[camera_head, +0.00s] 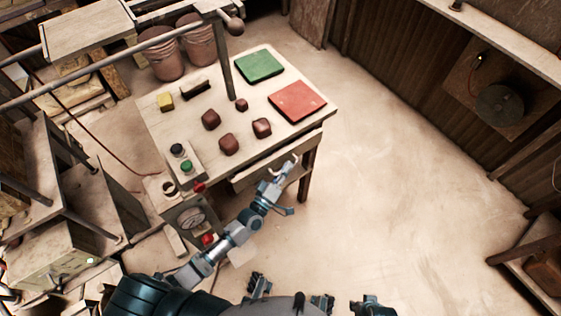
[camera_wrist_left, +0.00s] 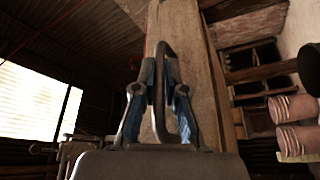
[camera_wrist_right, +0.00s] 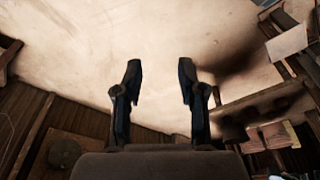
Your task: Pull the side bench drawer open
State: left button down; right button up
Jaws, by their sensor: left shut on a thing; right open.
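The side bench (camera_head: 190,125) stands left of centre in the head view, with a wooden drawer (camera_head: 262,166) under its near right edge. My left gripper (camera_head: 284,172) is at the drawer front. In the left wrist view, the drawer's wooden front (camera_wrist_left: 183,35) stands behind a dark bar handle (camera_wrist_left: 160,85). My left gripper's fingers (camera_wrist_left: 158,100) are shut on this handle, one on each side. How far the drawer stands out is hard to tell. My right gripper (camera_wrist_right: 160,78) is open and empty above the floor in the right wrist view.
The bench top holds a green panel (camera_head: 259,66), a red panel (camera_head: 298,101), several brown lumps and a button box (camera_head: 186,163). A gauge box (camera_head: 190,217) stands at its near left side. Bare floor (camera_head: 390,190) lies open to the right.

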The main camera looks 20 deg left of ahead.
pick_arm(q)
jog(key=s+d+p, duration=0.3)
jog(key=s+d, duration=0.8)
jog(key=d, duration=0.3)
jog(key=shift+f+p, duration=0.25)
jog(key=shift+p, duration=0.1)
pick_arm(e)
jog(key=s+x, duration=0.2)
jog(key=x, duration=1)
jog(key=shift+f, duration=0.35)
pick_arm(q)
jog(key=shift+s, duration=0.1)
pick_arm(e)
jog(key=shift+w, duration=0.1)
pick_arm(q)
jog(key=c, duration=1.5)
grip_release()
pick_arm(e)
jog(key=shift+a, duration=0.1)
pick_arm(q)
jog(key=shift+r, duration=0.1)
